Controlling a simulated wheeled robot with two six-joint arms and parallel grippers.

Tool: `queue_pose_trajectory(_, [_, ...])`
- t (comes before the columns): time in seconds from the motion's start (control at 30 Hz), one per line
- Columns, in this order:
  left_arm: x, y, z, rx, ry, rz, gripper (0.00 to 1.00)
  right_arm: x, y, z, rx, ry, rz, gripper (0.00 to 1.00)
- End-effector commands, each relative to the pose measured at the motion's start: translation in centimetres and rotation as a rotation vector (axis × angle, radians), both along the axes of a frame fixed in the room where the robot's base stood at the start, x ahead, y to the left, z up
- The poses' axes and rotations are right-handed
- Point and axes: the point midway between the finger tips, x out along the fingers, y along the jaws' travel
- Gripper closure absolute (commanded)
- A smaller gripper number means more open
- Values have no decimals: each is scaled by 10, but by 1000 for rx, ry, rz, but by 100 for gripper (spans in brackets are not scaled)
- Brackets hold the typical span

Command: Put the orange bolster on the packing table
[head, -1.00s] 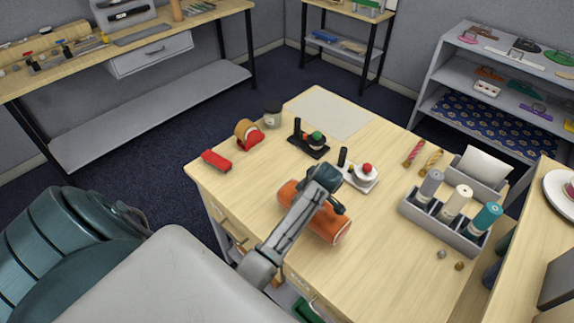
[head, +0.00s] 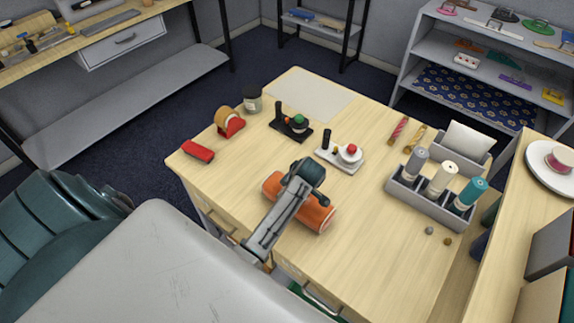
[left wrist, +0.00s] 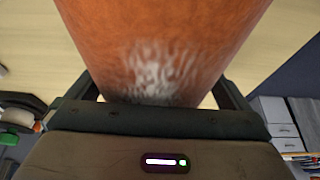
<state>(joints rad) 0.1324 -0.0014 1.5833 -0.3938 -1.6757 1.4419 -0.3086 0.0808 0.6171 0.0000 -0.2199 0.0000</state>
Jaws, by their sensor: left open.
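The orange bolster (head: 325,217) lies on its side on the pale wooden table (head: 370,240), near the table's front edge. My left gripper (head: 313,190) is over its middle, and the wrist hides part of the bolster. In the left wrist view the bolster (left wrist: 160,40) fills the space between the two open fingers (left wrist: 160,95), with a pale worn-looking patch on its near side. I cannot tell whether the fingers touch it. My right gripper is not in view.
A red stapler (head: 198,152), a tape dispenser (head: 230,122), a dark jar (head: 252,100) and two small stands are behind the bolster. A grey rack (head: 430,205) with thread spools is at the right.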

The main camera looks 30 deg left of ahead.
Motion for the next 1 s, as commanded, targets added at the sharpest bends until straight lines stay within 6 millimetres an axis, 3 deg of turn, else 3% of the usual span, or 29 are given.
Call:
queue_pose_trajectory(0.17, [1,-8,14,-1,-6,1,0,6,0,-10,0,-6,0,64])
queue_pose_trajectory(0.5, [-1,-35,79,-3,-8,1,0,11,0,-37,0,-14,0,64])
queue_pose_trajectory(0.6, [-2,-40,97,-2,-3,1,0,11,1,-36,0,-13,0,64])
queue_pose_trajectory(0.8, [-3,-45,110,0,-1,1,0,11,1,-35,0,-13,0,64])
queue_pose_trajectory(1.0, [-3,-46,111,0,0,1,0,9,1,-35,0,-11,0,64])
